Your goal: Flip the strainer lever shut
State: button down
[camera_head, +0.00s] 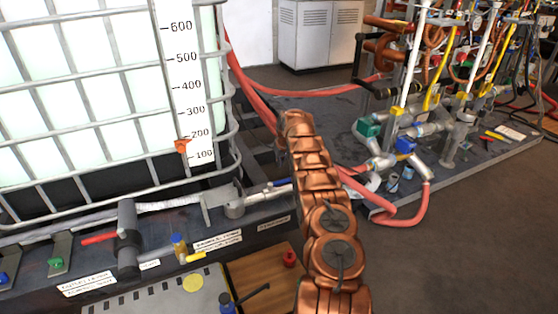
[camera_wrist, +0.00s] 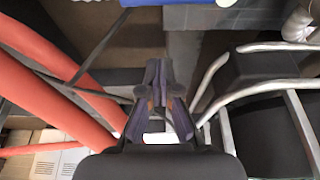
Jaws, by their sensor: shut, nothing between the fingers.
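Several small levers show in the head view, and I cannot tell which one is the strainer's, as the labels are too small to read. A blue handle (camera_head: 280,183) lies along the pipe beside my arm. In the wrist view my gripper (camera_wrist: 158,66) is shut and empty, with a blue bar (camera_wrist: 100,12) beyond its tips, apart from them. In the head view the gripper itself is not clearly seen, only my copper arm.
A caged white tank (camera_head: 95,90) fills the left; its metal bars (camera_wrist: 270,88) are close right of my gripper. Red hoses (camera_wrist: 55,60) run close on its left. A pipe rig (camera_head: 420,120) stands at right. Open floor (camera_head: 470,240) lies at lower right.

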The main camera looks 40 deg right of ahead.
aim_at(282, 182)
jog(key=shift+s+a+f+b, duration=0.15)
jog(key=shift+s+f+b, duration=0.25)
jog(key=shift+f+b, duration=0.25)
jog(key=shift+s+a+f+b, duration=0.1)
jog(key=shift+s+f+b, duration=0.3)
jog(key=shift+f, duration=0.5)
jog(key=shift+s+a+f+b, duration=0.15)
jog(key=shift+s+f+b, duration=0.2)
jog(key=shift+f+b, duration=0.3)
jog(key=shift+f, duration=0.1)
jog(key=shift+s+p, duration=0.2)
jog(key=shift+p, duration=0.2)
